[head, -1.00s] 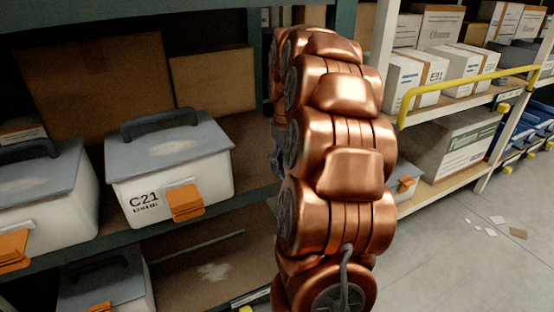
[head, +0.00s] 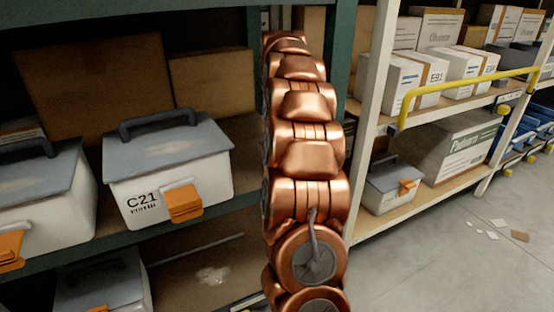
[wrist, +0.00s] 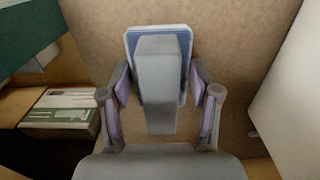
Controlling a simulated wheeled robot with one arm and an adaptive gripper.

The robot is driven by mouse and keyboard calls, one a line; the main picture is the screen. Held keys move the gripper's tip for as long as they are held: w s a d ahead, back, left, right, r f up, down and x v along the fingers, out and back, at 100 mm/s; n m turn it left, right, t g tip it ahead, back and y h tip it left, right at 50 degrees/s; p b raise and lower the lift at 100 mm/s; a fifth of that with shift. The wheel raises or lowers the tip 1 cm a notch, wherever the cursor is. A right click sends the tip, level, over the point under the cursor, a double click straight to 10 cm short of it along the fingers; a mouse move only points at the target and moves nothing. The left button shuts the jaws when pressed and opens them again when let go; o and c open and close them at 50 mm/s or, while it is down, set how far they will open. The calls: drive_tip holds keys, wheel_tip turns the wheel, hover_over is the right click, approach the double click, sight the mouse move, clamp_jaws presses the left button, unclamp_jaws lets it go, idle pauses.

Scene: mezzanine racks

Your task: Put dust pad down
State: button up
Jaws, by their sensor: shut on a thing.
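The dust pad (wrist: 158,85) shows in the wrist view as a grey block handle on a blue pad with a pale edge. My gripper (wrist: 160,75) is shut on it, one finger at each side. A brown cardboard surface fills the view behind the pad; I cannot tell whether the pad touches it. In the head view my copper arm hides the gripper and the pad. A white case marked C21 (head: 130,190), with a grey lid and an orange latch, stands on the shelf left of my arm. Its lid bears a pale dusty patch.
Cardboard boxes (head: 95,80) stand behind the case. A second white case (head: 40,200) is at far left. A green rack post (head: 340,60) rises just right of my arm. A yellow rail (head: 470,83) fronts the right rack. The floor (head: 450,270) is mostly clear, with paper scraps.

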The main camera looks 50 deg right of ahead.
drive_tip(key=shift+w, duration=0.1)
drive_tip(key=shift+w+d+f, duration=0.1)
drive_tip(key=shift+f+b, duration=0.65)
drive_tip(key=shift+f, duration=1.05)
drive_tip(key=shift+f, duration=0.15)
drive_tip(key=o, duration=1)
drive_tip(key=shift+r+p, duration=1)
drive_tip(key=shift+r, duration=2.9)
